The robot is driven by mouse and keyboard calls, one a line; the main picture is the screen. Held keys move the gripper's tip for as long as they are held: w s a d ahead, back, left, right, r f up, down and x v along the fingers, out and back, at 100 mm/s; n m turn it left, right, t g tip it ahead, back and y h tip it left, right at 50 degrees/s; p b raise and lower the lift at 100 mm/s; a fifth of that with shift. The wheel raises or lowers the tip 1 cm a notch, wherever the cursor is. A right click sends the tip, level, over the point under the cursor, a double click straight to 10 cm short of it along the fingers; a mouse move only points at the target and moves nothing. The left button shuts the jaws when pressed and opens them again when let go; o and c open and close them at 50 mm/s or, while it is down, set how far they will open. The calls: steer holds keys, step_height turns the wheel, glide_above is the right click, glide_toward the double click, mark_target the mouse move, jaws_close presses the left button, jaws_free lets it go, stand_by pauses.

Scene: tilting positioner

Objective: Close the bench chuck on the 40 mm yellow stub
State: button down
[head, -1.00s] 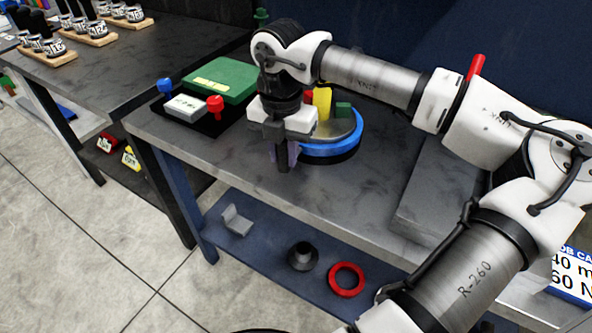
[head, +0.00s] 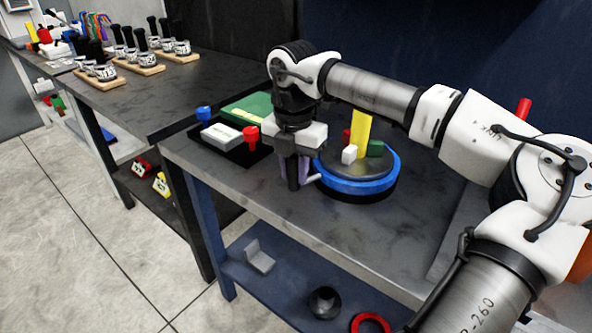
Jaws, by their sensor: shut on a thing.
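The bench chuck has a blue ring (head: 361,187) under a grey round plate, with a red jaw (head: 346,136), a white jaw (head: 349,155) and a green jaw (head: 375,149). The yellow stub (head: 362,131) stands upright among the jaws; my arm hides its top. I cannot tell whether the jaws touch it. A thin grey lever (head: 313,181) runs from the chuck's left side to my gripper (head: 294,178). My gripper points down beside the chuck, shut on what looks like the lever's dark upright grip.
To the left, a black tray (head: 222,148) holds a white box (head: 221,136) with blue and red knobs beside it; a green case (head: 250,107) lies behind. The bench front is clear. A lower shelf holds a grey bracket (head: 260,256), a dark flanged part (head: 325,302) and a red ring (head: 370,323).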

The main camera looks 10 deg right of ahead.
steer(key=shift+a, duration=0.1)
steer(key=c, duration=1.2)
jaws_free()
steer(key=shift+w, duration=0.1)
step_height(320, 180, up, 14)
steer(key=shift+f, duration=0.1)
